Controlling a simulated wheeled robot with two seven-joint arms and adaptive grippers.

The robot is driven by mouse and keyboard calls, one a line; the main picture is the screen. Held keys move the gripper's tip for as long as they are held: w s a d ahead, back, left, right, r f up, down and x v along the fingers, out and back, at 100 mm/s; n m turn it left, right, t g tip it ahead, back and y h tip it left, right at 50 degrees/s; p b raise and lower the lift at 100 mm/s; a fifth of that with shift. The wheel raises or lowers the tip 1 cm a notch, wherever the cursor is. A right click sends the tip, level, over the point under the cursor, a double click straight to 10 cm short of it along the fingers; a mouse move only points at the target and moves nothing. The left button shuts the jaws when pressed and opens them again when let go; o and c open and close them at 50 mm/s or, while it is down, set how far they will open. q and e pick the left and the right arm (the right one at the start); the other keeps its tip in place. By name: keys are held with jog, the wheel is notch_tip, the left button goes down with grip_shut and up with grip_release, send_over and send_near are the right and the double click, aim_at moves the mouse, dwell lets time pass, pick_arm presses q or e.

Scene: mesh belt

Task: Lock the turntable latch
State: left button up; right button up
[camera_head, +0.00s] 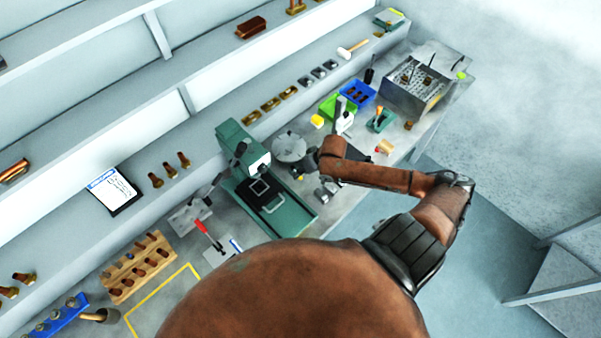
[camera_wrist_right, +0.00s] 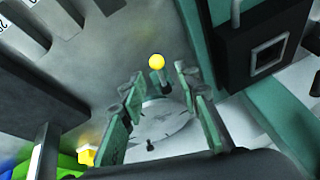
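The turntable (camera_head: 289,147) is a grey disc on the bench, just right of the green press. In the right wrist view the turntable (camera_wrist_right: 165,128) lies beneath and between my fingers, partly hidden by them. A short lever with a yellow ball knob (camera_wrist_right: 156,61) stands at its edge, just beyond my fingertips and roughly centred between them. I take it for the latch; the knob is not clear in the head view. My right gripper (camera_wrist_right: 159,84) is open, with nothing between its green-grey finger pads. My arm partly hides it in the head view. My left gripper is not in view.
The green press (camera_head: 245,165) stands close beside the turntable and fills the right of the wrist view. Green (camera_head: 330,108) and blue (camera_head: 357,94) bins and a yellow block (camera_head: 317,120) lie beyond. A shelf with parts runs behind the bench.

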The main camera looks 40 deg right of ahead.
jog(key=shift+w+a+f, duration=0.1)
jog(key=shift+w+f, duration=0.25)
jog(key=shift+f, duration=0.25)
jog(key=shift+w+f, duration=0.1)
jog(key=shift+f, duration=0.35)
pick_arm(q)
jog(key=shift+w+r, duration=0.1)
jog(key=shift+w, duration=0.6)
pick_arm(e)
grip_shut()
